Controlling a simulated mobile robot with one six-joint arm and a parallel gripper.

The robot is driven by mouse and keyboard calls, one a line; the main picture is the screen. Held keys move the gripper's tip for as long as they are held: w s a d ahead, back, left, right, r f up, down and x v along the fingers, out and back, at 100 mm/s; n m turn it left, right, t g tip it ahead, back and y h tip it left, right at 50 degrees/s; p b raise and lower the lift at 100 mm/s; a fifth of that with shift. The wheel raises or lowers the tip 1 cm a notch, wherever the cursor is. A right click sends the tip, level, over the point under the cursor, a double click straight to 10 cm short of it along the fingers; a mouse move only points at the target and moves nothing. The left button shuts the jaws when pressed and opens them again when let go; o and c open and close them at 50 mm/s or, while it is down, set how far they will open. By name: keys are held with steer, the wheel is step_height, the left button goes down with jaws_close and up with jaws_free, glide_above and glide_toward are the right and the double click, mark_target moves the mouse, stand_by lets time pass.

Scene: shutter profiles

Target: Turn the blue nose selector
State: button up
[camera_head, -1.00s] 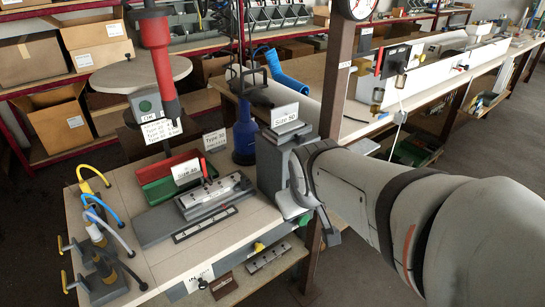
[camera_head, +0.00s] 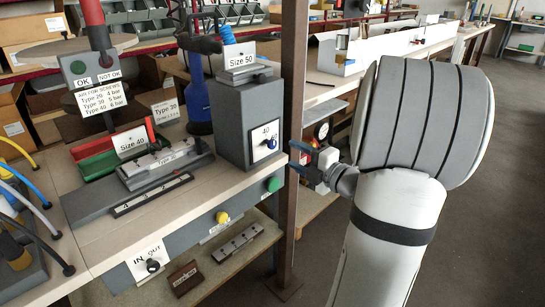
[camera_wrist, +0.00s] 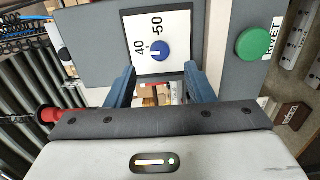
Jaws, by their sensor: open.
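The blue nose selector (camera_head: 272,143) is a round knob on a white plate, on the front of the grey box with the "Size 50" sign (camera_head: 240,62). In the wrist view the knob (camera_wrist: 159,51) lies just ahead, between the lines of my two fingers. Its white mark points towards "40"; "50" is also printed beside it. My gripper (camera_head: 298,158) is open, with blue fingers, just right of the box and facing the knob. In the wrist view my gripper (camera_wrist: 160,76) has nothing between its fingers and appears apart from the knob.
A green button (camera_head: 273,184) sits below the knob on the bench front; it also shows in the wrist view (camera_wrist: 255,44). A brown post (camera_head: 291,120) rises close by the gripper. A black IN/OUT knob (camera_head: 153,266) and a yellow button (camera_head: 222,217) lie further left.

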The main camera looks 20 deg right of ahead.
mark_target(274, 145)
steer(key=x, duration=0.7)
steer(key=shift+w+a+b, duration=0.25)
steer(key=shift+a+b, duration=0.05)
steer(key=c, duration=1)
